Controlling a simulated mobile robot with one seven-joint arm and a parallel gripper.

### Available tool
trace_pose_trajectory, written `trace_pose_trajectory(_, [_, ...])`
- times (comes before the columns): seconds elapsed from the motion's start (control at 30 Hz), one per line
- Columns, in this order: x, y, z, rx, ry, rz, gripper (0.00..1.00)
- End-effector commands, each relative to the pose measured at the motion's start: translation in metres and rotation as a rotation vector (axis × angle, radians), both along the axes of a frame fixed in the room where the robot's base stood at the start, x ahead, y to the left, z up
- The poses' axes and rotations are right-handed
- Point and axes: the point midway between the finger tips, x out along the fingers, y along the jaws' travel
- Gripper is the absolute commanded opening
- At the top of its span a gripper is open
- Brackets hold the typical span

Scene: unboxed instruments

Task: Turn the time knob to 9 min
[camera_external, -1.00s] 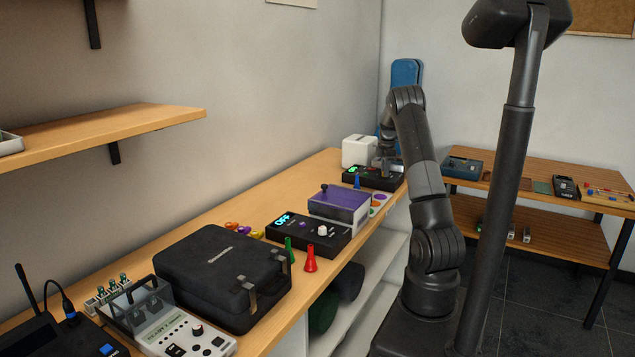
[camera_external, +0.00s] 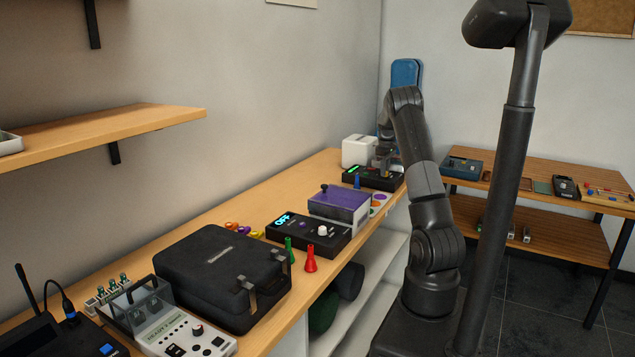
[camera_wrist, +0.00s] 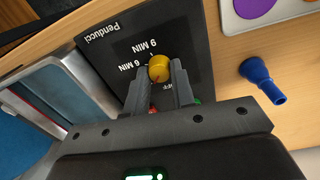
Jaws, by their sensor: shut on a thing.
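The black timer box (camera_external: 366,182) stands at the far end of the long bench. In the wrist view its black panel (camera_wrist: 104,50) carries printed 9 MIN, 6 MIN and a partly hidden OFF. The yellow time knob (camera_wrist: 159,66) sits beside these labels. My gripper (camera_wrist: 161,76) is shut on the knob, one fingertip on each side. I cannot tell for sure which label the knob points to. A lit green display (camera_wrist: 144,177) shows at the lower edge, mostly cut off. In the external view my gripper (camera_external: 384,170) is over the box.
A blue peg (camera_wrist: 262,80) lies or stands beside the box. A white box (camera_external: 358,151) is behind it. A purple-topped box (camera_external: 340,202) and a black device reading OFF (camera_external: 309,233) stand nearer along the bench.

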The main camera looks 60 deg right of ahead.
Motion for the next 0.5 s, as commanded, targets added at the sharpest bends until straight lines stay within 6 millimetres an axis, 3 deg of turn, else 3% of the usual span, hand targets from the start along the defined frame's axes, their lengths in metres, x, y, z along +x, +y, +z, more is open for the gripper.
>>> trace_pose_trajectory(0.5, [0.0014, -0.0008, 0.0, -0.001, -0.001, -0.487, 0.0])
